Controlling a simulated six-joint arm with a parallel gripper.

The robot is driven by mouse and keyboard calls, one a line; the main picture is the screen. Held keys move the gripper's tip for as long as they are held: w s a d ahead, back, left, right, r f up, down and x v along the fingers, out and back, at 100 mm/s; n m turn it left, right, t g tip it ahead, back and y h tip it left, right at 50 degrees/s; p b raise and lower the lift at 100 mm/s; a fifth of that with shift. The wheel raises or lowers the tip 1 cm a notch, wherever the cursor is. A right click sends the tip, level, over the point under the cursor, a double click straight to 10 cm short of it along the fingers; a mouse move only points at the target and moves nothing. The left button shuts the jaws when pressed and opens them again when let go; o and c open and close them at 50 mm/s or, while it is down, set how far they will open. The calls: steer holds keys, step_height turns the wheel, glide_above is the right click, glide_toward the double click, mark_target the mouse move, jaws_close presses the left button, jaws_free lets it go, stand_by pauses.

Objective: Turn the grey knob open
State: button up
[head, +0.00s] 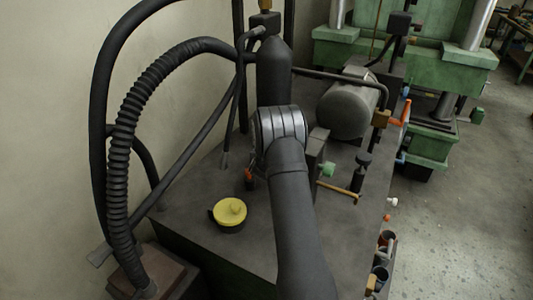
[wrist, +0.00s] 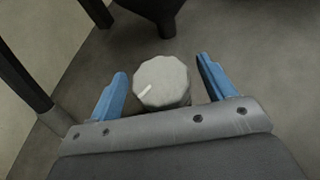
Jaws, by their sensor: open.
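The grey knob (wrist: 162,84) shows in the wrist view as a light, many-sided cap with a pale line mark on its top, pointing to the lower left. My gripper (wrist: 162,82) is open, with one blue finger on each side of the knob. A gap shows between the knob and each finger, wider on the right. How high the fingers are relative to the knob I cannot tell. In the head view my arm hides the knob and the gripper's fingers.
A yellow-topped round cap (head: 230,211) sits on the dark bench top (head: 190,215). Black hoses (head: 118,170) run along the left. A grey cylinder tank (head: 347,107) and a yellow-handled lever (head: 338,189) stand right of my arm. A dark post (wrist: 25,75) shows left in the wrist view.

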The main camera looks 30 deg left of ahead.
steer(key=shift+w+a, duration=0.1)
steer(key=shift+w, duration=0.1)
steer(key=c, duration=1)
steer(key=shift+n+g+y, duration=0.4)
steer(key=shift+n+y, duration=0.4)
steer(key=shift+y, duration=0.1)
steer(key=o, duration=1)
steer(key=shift+s, duration=0.1)
